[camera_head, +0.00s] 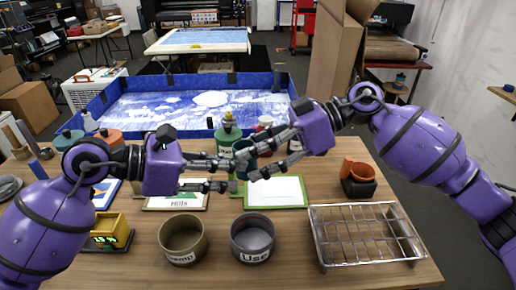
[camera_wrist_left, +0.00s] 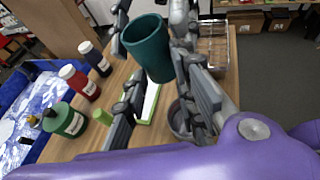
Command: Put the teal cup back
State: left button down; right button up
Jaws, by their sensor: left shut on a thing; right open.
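The teal cup (camera_wrist_left: 147,48) is between the fingers of my left gripper (camera_wrist_left: 150,28) in the left wrist view. In the head view only part of the teal cup (camera_head: 243,150) shows behind the crossing fingers. My left gripper (camera_head: 236,176) is shut on it above the middle of the table. My right gripper (camera_head: 243,166) is open and reaches in from the right, its fingers close to the cup and to my left fingers. Whether the right fingers touch the cup cannot be told.
Two round pots, one labelled "Use" (camera_head: 253,240) and another (camera_head: 183,240), stand at the front. A blue-walled tray (camera_head: 190,105) stands behind the table.

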jog(key=c, duration=1.2)
pick_arm(q)
jog(key=c, duration=1.3)
grip_release()
jog(key=shift+c, duration=0.2)
pick_arm(e)
jog(key=shift+c, duration=0.3)
